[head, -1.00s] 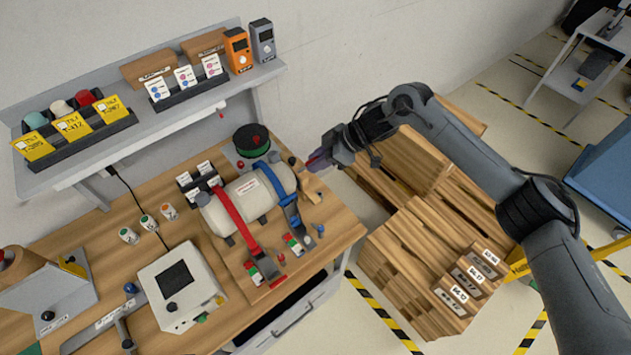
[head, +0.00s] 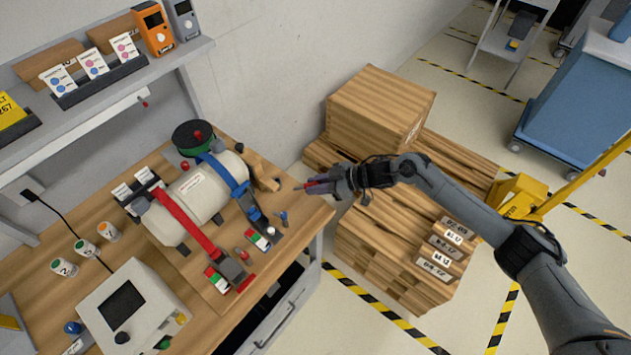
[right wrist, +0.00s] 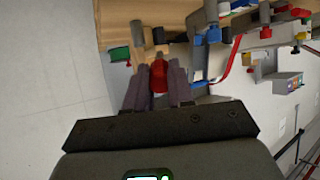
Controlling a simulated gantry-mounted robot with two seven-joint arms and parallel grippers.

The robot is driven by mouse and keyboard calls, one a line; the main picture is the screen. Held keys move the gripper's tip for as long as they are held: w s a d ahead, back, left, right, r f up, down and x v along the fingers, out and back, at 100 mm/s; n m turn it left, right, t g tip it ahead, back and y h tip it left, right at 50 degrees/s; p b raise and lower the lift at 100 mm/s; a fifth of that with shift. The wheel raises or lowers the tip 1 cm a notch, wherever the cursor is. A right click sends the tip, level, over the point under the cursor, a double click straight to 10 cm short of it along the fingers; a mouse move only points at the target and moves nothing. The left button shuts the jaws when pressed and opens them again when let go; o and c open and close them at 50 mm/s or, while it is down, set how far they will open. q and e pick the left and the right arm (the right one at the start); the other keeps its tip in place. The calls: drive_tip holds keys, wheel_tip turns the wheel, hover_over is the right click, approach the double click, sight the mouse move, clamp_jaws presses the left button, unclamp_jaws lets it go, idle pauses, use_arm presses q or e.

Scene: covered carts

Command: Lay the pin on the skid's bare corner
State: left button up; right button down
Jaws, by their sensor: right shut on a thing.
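My right gripper (head: 322,186) is shut on a red pin (right wrist: 159,77), which shows between its fingers in the right wrist view. In the head view the gripper is above the bench's right end, right of the strapped tank, its fingers pointing left. A white tank (head: 197,196) lies under a red strap and a blue strap on a wooden board (head: 205,292), which looks like the skid. A small wooden block (head: 264,174) stands at the tank's right end. The board's far right part is partly hidden by tank and straps. My left gripper is not in view.
A blue peg (head: 283,218) and a small red peg (head: 241,254) stand near the strap ends. A green-and-black reel (head: 195,137) is behind the tank. A grey instrument box (head: 128,305) stands front left. Stacked wooden pallets (head: 385,265) stand right of the bench, below my right arm.

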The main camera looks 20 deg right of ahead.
drive_tip(key=b, duration=0.5)
hover_over(317, 205)
drive_tip(key=shift+a+f, duration=0.1)
drive_tip(key=shift+f, duration=2.65)
drive_tip(key=shift+f+b, duration=0.3)
drive_tip(key=shift+f, duration=0.5)
drive_tip(key=c, duration=0.9)
unclamp_jaws()
drive_tip(key=shift+s+d+r, duration=0.2)
drive_tip(key=shift+d, duration=0.1)
drive_tip(key=v, duration=1)
